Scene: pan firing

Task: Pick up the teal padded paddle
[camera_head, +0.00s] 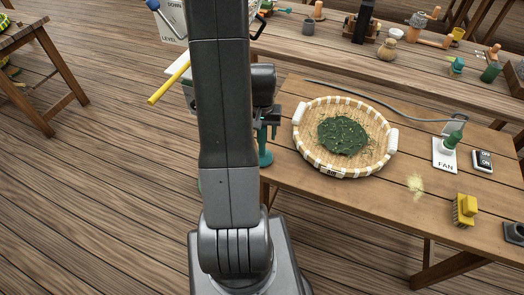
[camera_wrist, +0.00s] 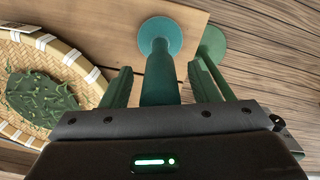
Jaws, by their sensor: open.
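The teal padded paddle (camera_wrist: 161,75) shows in the wrist view as a teal handle with a round disc at its far end. It stands between the two spread fingers of my gripper (camera_wrist: 161,67), with visible gaps on both sides. In the head view the teal paddle (camera_head: 264,152) shows beside the table's left edge, below my gripper (camera_head: 268,116), partly hidden by my arm. My gripper is open around the handle. The handle's near end is hidden behind the gripper body in the wrist view.
A round woven basket (camera_head: 310,150) with green leaves (camera_head: 343,136) sits just right of the gripper on the wooden table (camera_head: 400,210). A FAN card (camera_head: 445,165), an ON/OFF switch (camera_head: 483,160) and a yellow brush (camera_head: 465,210) lie farther right. A second green disc (camera_wrist: 212,43) shows near the right finger.

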